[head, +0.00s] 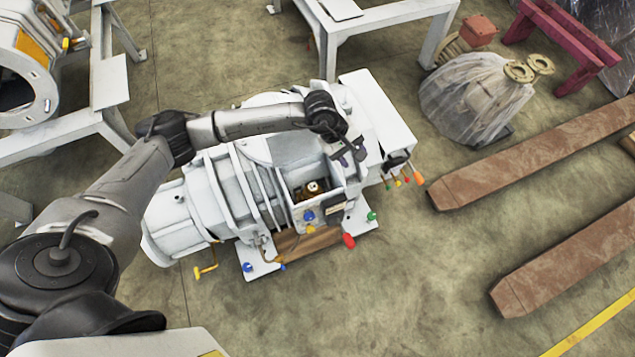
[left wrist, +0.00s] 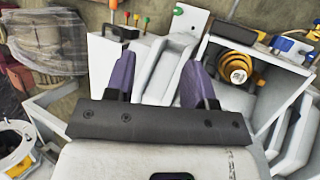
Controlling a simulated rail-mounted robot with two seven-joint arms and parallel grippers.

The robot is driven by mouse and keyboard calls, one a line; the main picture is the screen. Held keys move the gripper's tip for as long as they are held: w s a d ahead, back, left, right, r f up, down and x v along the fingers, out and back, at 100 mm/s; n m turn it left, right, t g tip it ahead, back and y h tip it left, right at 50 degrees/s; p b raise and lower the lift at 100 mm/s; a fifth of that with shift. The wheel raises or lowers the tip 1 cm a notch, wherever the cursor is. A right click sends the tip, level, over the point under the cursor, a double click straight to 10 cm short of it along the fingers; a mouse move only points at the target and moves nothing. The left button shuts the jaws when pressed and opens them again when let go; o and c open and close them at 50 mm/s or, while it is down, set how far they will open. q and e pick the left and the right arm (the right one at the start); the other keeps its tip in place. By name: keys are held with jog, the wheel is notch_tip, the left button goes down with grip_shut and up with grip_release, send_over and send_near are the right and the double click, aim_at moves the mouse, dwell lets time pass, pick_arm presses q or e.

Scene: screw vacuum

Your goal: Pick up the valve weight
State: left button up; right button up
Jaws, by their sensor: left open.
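The grey-white screw vacuum pump (head: 215,200) stands on the floor below my left arm. An open box-shaped housing on its near side holds a brass part with a white centre, which looks like the valve weight (head: 312,187). In the left wrist view the valve weight (left wrist: 238,68) sits inside the housing, right of my fingers, its lower part hidden. My left gripper (head: 350,153) is above the pump, up and right of the housing opening, with nothing between its fingers. In the left wrist view its two purple fingers (left wrist: 160,80) are apart. My right gripper is not in view.
Colored knobs (head: 406,178) stick out at the pump's right end. A red knob (head: 349,241) and a blue knob (head: 309,215) are close to the housing. A wrapped machine part (head: 470,97) and rusty beams (head: 545,150) lie to the right. The lower-middle floor is clear.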

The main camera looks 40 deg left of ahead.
aim_at(313, 187)
pick_arm(q)
jog(key=s+a+f+m+g+y, duration=0.3)
jog(key=s+a+m+g+y, duration=0.3)
jog(key=m, duration=0.3)
jog(key=shift+t+h, duration=0.4)
jog(key=shift+t, duration=0.3)
jog(key=f+b, duration=0.1)
jog(key=f, duration=0.1)
jog(key=s+f+b, duration=0.1)
jog(key=f, duration=0.2)
jog(key=f+b, duration=0.1)
jog(key=f, duration=0.1)
jog(key=shift+s+a+f, duration=0.15)
jog(key=shift+s+f, duration=0.05)
jog(key=shift+f, duration=0.2)
jog(key=f+b, duration=0.1)
jog(key=f, duration=0.1)
jog(key=s+f+b, duration=0.1)
jog(key=f+b, duration=0.1)
jog(key=shift+f+b, duration=0.2)
jog(key=shift+b, duration=0.1)
jog(key=shift+s+f, duration=0.2)
jog(key=shift+f, duration=0.2)
